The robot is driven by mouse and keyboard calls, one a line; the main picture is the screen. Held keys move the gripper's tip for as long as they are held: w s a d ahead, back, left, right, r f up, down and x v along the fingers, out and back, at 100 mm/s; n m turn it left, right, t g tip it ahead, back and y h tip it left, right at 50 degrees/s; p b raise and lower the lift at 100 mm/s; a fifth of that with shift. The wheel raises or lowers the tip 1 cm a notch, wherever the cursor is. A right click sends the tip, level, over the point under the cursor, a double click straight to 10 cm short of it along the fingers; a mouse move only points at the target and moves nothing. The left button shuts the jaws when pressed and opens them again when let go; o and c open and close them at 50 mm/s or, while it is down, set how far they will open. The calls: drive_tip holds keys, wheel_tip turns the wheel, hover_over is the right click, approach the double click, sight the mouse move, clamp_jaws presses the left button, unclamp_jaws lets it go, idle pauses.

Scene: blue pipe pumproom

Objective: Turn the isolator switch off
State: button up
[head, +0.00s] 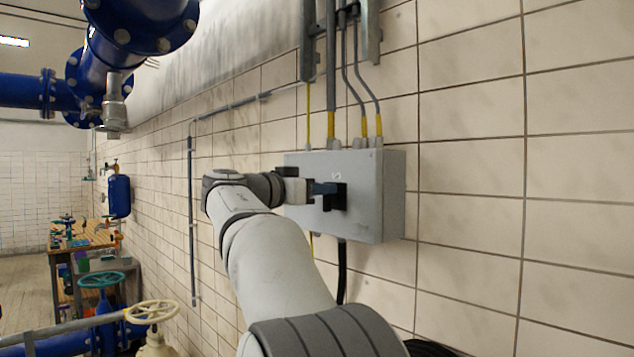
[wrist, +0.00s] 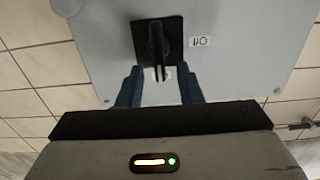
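The isolator switch is a black handle on a square black plate (wrist: 157,45), set on the front of a grey box (head: 380,195). In the wrist view the handle points towards my gripper. A white label reading "Off", upside down, sits to the right of the plate (wrist: 201,42). A second white label (wrist: 161,73) is partly hidden behind the handle's end. My gripper (wrist: 160,70) is open, its two blue fingertips either side of the handle's lower end, with visible gaps. In the head view the gripper (head: 325,189) is at the box front and partly covers the switch (head: 340,200).
Conduits (head: 331,90) enter the box from above, and a black cable (head: 342,270) leaves below. The tiled wall (head: 470,180) is clear to the right. Blue pipes (head: 140,25), a workbench (head: 85,240) and a cream valve wheel (head: 152,311) stand to the left.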

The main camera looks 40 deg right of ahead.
drive_tip(key=shift+d, duration=0.5)
drive_tip(key=shift+c, duration=0.2)
clamp_jaws()
